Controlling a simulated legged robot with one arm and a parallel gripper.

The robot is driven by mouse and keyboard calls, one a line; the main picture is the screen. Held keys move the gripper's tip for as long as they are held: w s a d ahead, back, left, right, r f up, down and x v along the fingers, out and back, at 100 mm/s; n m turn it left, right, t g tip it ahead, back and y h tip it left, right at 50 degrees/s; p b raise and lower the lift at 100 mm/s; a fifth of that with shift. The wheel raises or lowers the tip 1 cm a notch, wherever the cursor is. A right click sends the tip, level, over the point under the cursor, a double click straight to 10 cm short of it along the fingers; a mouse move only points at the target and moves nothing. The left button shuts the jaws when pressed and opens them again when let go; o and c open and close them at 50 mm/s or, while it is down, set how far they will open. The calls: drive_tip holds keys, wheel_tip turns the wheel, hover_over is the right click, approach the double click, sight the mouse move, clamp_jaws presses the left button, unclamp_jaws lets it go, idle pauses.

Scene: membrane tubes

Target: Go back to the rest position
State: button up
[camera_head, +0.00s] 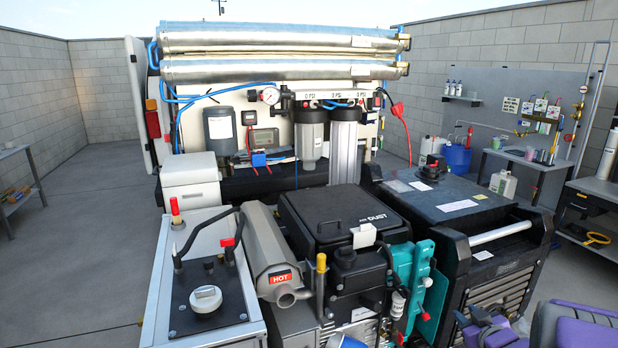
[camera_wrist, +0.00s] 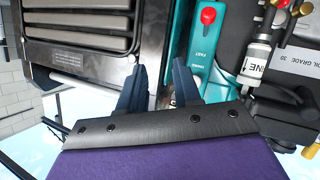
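My gripper (camera_wrist: 161,66) shows in the wrist view as two dark blue fingers with a clear gap between them; it is open, and I see nothing held. Behind the fingers are a black ribbed machine side and a teal panel. In the head view, my purple and grey arm end (camera_head: 500,332) is at the lower right corner, in front of the black generator-like machine. Two long silver membrane tubes, the upper one (camera_head: 280,42) and the lower one (camera_head: 280,70), lie level across the top of the rack, far from my gripper.
The black machine (camera_head: 440,195) and its silver handle (camera_head: 500,233) stand close to my arm. A teal panel (camera_head: 413,285) is to the left of it. A workbench (camera_head: 525,160) stands at the right. Open floor (camera_head: 85,240) lies at the left.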

drive_tip(key=s+a+r+m+g, duration=0.1)
drive_tip(key=s+a+g, duration=0.4)
drive_tip(key=s, duration=0.8)
drive_tip(key=s+a+r+m+g, duration=0.1)
drive_tip(key=s+a+g, duration=0.4)
drive_tip(key=s+a, duration=0.7)
drive_tip(key=s+a+r+m+g, duration=0.1)
drive_tip(key=s+a+g, duration=0.4)
drive_tip(key=s, duration=1.1)
drive_tip(key=a+r, duration=0.1)
drive_tip(key=a, duration=0.2)
drive_tip(key=shift+s+a+m+g, duration=0.2)
drive_tip(key=shift+a+m+g, duration=0.1)
